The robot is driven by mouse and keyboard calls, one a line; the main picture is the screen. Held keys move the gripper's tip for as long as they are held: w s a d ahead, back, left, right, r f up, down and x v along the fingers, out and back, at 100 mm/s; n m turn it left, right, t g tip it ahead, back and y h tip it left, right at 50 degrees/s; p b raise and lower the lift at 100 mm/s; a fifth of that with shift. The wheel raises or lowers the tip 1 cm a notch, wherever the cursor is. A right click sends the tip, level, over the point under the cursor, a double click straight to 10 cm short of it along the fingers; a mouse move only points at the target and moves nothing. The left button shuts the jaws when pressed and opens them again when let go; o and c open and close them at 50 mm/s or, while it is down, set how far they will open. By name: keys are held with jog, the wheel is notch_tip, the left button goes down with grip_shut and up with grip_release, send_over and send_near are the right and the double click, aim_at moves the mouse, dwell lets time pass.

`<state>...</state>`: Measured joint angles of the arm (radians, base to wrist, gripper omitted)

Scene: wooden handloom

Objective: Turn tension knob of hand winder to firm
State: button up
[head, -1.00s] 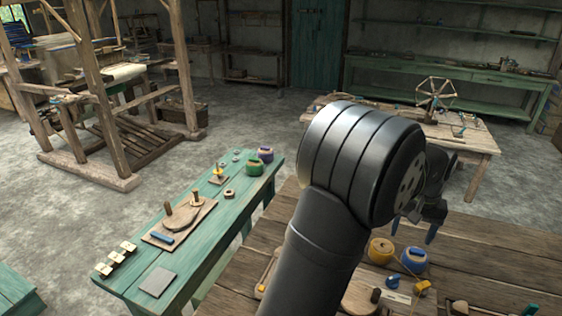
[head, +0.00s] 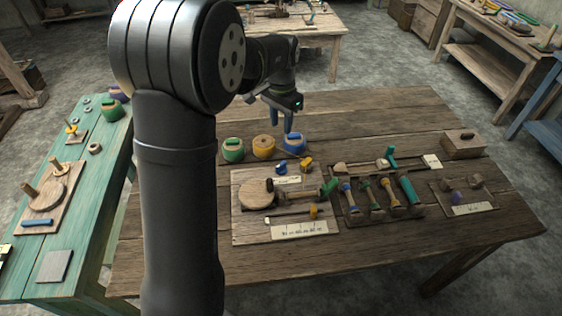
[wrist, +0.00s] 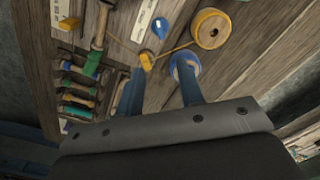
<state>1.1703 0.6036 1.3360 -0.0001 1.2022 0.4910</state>
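The label is too small to read. A yellow yarn guide (head: 306,164) stands right of the knob. My gripper (head: 288,121) is open and empty beyond the board, above the spools. In the wrist view the blue fingers (wrist: 162,84) are apart, with the knob ahead of them.
Green (head: 233,150), yellow (head: 264,147) and blue (head: 292,144) spools stand behind the winder, near my fingers. Yellow yarn runs to the guide. A tray of bobbins (head: 378,206) lies to the right, and a wooden box (head: 463,145) beyond.

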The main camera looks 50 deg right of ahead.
aim_at(281, 164)
notch_tip(281, 164, down, 17)
jog(key=shift+r, duration=0.1)
dwell(0.3)
grip_shut()
